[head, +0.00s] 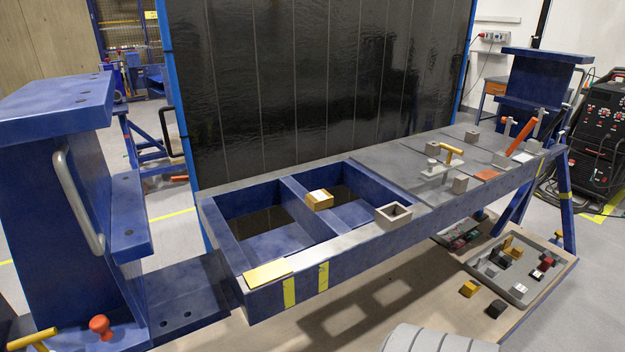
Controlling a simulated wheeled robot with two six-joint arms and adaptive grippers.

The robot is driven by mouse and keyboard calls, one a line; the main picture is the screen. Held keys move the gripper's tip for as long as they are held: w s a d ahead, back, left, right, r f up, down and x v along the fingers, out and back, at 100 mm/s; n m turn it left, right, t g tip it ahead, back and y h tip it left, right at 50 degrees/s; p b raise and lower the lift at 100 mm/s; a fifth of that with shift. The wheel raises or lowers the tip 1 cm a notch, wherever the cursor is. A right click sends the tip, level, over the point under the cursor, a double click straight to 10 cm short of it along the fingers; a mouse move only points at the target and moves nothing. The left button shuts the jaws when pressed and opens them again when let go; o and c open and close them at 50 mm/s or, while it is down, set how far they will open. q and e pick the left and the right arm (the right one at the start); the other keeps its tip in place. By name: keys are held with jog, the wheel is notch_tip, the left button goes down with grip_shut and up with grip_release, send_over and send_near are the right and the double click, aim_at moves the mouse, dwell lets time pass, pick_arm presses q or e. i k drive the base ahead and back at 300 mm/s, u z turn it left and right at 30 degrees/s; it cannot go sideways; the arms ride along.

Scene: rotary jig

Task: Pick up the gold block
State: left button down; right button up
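A gold block (319,200) with a pale top sits on the blue divider between the two open bays of the jig table. A smaller yellow-gold block (468,289) lies on the low board under the table, at the lower right. I cannot tell from this view alone which of the two is the gold block of the task. Neither of my grippers shows in the head view, and nothing is seen touching either block.
A tray (522,266) of small parts and a black block (496,309) lie below. A blue column (62,185) stands left.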

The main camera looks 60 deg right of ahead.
aim_at(319, 199)
jog(key=z, duration=1.2)
jog(key=k, duration=0.15)
jog(key=z, duration=0.7)
